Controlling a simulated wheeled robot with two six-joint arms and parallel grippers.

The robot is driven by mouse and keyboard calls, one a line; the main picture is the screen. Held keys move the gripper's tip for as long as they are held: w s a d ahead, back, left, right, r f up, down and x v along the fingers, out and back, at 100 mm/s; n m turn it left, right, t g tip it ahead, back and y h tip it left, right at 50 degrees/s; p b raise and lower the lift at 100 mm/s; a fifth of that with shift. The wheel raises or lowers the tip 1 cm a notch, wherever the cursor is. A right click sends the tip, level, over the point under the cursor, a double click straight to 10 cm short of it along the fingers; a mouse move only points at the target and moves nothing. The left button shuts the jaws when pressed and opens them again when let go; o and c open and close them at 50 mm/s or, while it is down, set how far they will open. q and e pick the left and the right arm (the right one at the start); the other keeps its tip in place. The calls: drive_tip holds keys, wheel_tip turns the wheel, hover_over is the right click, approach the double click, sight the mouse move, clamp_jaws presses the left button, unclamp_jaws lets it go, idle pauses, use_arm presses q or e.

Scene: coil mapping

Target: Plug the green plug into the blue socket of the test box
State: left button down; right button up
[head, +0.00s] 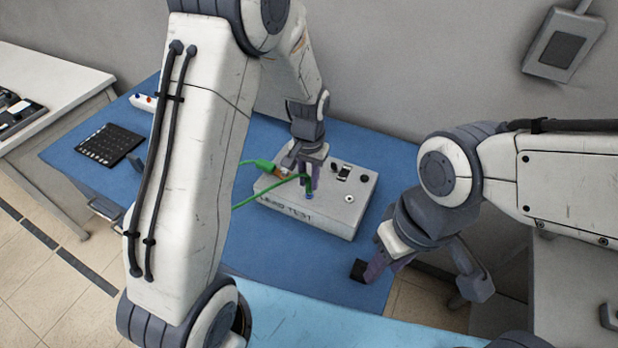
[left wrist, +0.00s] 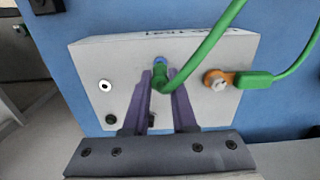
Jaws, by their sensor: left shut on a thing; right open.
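The grey test box (head: 330,218) lies on the blue mat. My left gripper (head: 308,183) is over its top, fingers pointing down, shut on the green plug. In the left wrist view, the green plug (left wrist: 160,76) sits between the purple fingertips (left wrist: 160,84), its cable curving up and right. The blue socket (left wrist: 160,60) shows as a ring right at the plug's end, partly covered by it. I cannot tell how far the plug is seated. A second green plug (left wrist: 252,80) is at the orange socket (left wrist: 216,79).
The box top also has a white socket (left wrist: 105,86) and a black one (left wrist: 112,119). A black keypad (head: 108,145) lies on the blue table at left. A grey wall unit (head: 562,45) hangs at upper right.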

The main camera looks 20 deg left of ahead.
use_arm(q)
drive_tip(key=shift+f+b, duration=0.7)
drive_tip(key=shift+f, duration=0.35)
idle(0.7)
drive_tip(key=c, duration=0.6)
unclamp_jaws()
drive_tip(key=shift+c, duration=0.2)
wheel_tip(320, 180, up, 10)
drive_tip(key=shift+r+b, duration=0.25)
drive_tip(key=shift+b, duration=0.75)
drive_tip(key=s+d+m, duration=0.2)
drive_tip(key=s+d, duration=0.2)
drive_tip(key=s, duration=0.8)
drive_tip(key=s+d+r+m+h+b, duration=0.1)
drive_tip(key=s+d+m, duration=0.2)
drive_tip(key=s, duration=0.9)
drive_tip(key=shift+s+d+r, duration=0.15)
drive_tip(key=shift+s+d, duration=0.1)
drive_tip(key=shift+d, duration=0.6)
